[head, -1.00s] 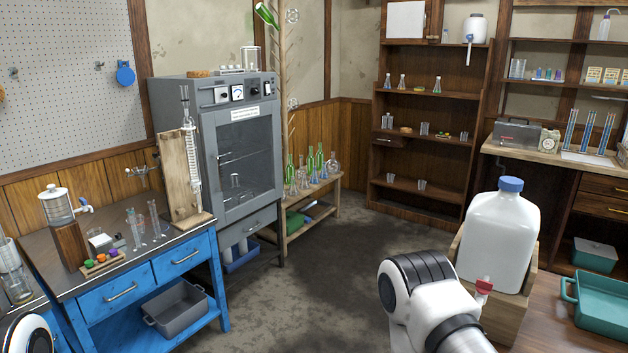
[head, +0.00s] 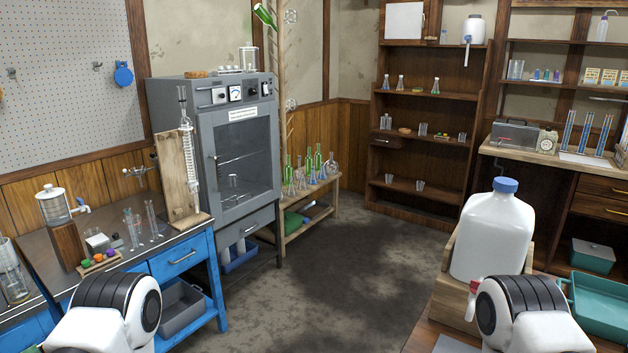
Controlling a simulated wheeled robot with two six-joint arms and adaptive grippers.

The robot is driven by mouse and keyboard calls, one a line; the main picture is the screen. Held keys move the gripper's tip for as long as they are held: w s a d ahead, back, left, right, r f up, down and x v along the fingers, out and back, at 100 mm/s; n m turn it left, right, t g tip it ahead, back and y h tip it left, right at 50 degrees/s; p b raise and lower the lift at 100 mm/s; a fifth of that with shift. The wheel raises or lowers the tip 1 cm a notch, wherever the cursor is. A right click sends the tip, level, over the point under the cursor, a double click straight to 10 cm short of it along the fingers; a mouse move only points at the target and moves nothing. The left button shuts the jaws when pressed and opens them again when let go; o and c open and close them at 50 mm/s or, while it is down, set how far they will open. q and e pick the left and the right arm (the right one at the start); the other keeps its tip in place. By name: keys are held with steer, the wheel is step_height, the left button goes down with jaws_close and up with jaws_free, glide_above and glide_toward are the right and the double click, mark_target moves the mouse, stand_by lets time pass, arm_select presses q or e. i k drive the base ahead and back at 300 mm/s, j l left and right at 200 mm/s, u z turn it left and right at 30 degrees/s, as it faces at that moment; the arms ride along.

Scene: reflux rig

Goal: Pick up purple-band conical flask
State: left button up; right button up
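Several small conical flasks stand on the dark wooden shelf unit at the back; one (head: 435,86) is on its upper shelf. More glass flasks (head: 301,179) stand beside green bottles on the low wooden bench. A small glass vessel (head: 233,182) is inside the grey cabinet. A purple band cannot be made out on any flask at this size. My arm links show at the lower left and lower right, but both grippers are outside the frame.
A blue workbench (head: 183,262) holds glassware at left, beside the grey cabinet (head: 215,95). A white jug (head: 492,235) in a wooden stand and a teal crate (head: 600,305) are at right. The floor (head: 330,270) between is clear.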

mark_target(313, 179)
steer(key=u, duration=2.2)
steer(key=z, duration=2.15)
steer(key=i+j+u, duration=0.6)
steer(key=i, duration=0.25)
steer(key=i+j+u, duration=0.15)
steer(key=i+u, duration=0.15)
steer(key=i, duration=0.2)
steer(key=i+l+z, duration=0.1)
steer(key=i+z, duration=0.6)
steer(key=z, duration=0.25)
steer(key=i+j+z, duration=0.1)
steer(key=i+z, duration=0.35)
steer(key=k, duration=0.05)
